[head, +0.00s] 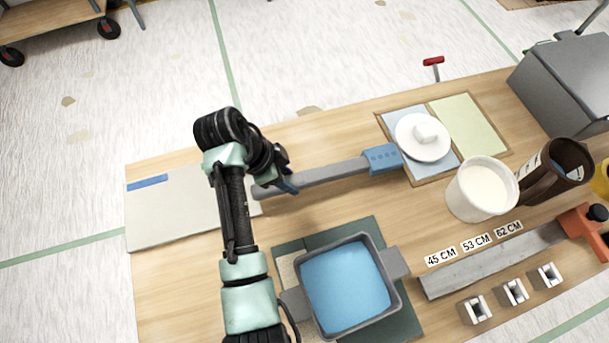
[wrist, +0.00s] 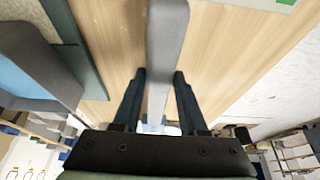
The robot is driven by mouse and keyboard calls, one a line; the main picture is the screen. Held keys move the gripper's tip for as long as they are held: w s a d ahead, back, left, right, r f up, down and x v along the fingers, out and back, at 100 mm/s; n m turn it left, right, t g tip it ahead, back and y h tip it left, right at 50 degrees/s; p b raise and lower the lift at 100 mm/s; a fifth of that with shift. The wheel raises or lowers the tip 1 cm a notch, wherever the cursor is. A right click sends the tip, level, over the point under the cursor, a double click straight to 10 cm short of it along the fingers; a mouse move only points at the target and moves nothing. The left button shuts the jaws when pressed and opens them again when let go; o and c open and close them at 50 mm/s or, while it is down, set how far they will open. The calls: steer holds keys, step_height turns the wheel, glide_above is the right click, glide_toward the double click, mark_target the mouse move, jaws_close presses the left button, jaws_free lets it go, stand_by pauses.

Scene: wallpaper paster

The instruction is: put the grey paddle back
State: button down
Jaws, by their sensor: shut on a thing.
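The grey paddle (head: 330,174) is a long, flat grey bar. Its left end lies by my gripper, and its right end meets a blue block with dark dots (head: 383,158); I cannot tell whether the block is part of it. My gripper (head: 284,184) is shut on the paddle near its left end. In the wrist view the paddle (wrist: 166,35) runs between the two dark fingers of my gripper (wrist: 160,74). I cannot tell whether the paddle touches the table. My arm hides part of the table to the left.
A grey tray with blue inside (head: 386,262) stands on a dark green mat (head: 408,318) in front. A pale board (head: 170,215) lies left. A white plate (head: 440,150), white bucket (head: 463,207) and brown jug (head: 548,180) stand right.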

mark_target(301, 177)
steer(key=shift+w+d+f+p, duration=0.15)
steer(key=shift+w+d+f, duration=0.1)
steer(key=shift+d+f, duration=0.5)
steer(key=shift+w+d+f+p, duration=0.2)
steer(key=shift+d+f, duration=0.1)
steer(key=shift+d, duration=0.75)
steer(key=shift+c, duration=2.2)
jaws_free()
steer(key=shift+d+f, duration=0.1)
steer(key=shift+f+b, duration=0.2)
steer(key=shift+b, duration=0.2)
steer(key=v, duration=1.3)
steer(key=shift+a+p, duration=0.25)
steer(key=shift+p, duration=0.05)
steer(key=shift+w, duration=0.1)
